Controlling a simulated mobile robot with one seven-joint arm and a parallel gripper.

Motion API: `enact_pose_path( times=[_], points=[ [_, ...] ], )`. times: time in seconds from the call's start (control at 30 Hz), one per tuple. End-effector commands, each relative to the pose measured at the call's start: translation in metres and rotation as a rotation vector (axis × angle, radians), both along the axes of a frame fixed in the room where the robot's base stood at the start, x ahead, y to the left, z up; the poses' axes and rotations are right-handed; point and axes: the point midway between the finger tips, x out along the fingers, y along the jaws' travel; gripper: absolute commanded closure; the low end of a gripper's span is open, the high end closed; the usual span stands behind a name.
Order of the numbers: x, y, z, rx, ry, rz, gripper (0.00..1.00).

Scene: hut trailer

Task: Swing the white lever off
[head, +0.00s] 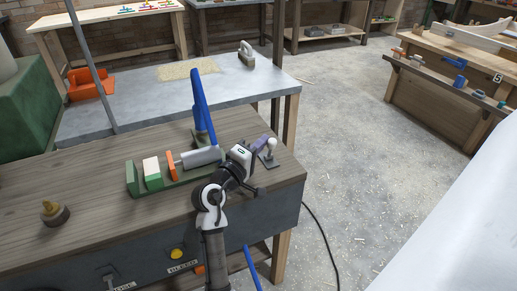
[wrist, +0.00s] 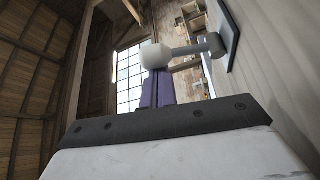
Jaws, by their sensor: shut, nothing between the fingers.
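The white lever (head: 271,147) stands on a small dark plate (head: 268,160) near the right end of the wooden workbench. In the wrist view its pale ball knob (wrist: 155,56) is at the end of a grey arm that runs right to the pivot (wrist: 214,45) and dark plate. My gripper (head: 261,143) has purple fingers, shut and empty, at the lever's knob. In the wrist view the finger ends (wrist: 157,82) are just below the knob and partly overlap it. I cannot tell whether they touch it.
Left of my arm is a green fixture (head: 165,186) with a grey cylinder, an orange plate and a tall blue bar (head: 202,105). A brass-coloured knob piece (head: 54,213) is at the left. The bench's front panel has a yellow button (head: 177,254). Open floor lies to the right.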

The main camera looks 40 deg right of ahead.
Motion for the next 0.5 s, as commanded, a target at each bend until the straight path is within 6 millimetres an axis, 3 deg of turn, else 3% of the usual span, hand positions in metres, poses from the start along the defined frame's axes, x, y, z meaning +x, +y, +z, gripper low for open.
enact_pose_path(
  times=[0.5],
  points=[
    [-0.0095, 0.0025, -0.0019, 0.002, 0.004, 0.000, 1.00]
  ],
)
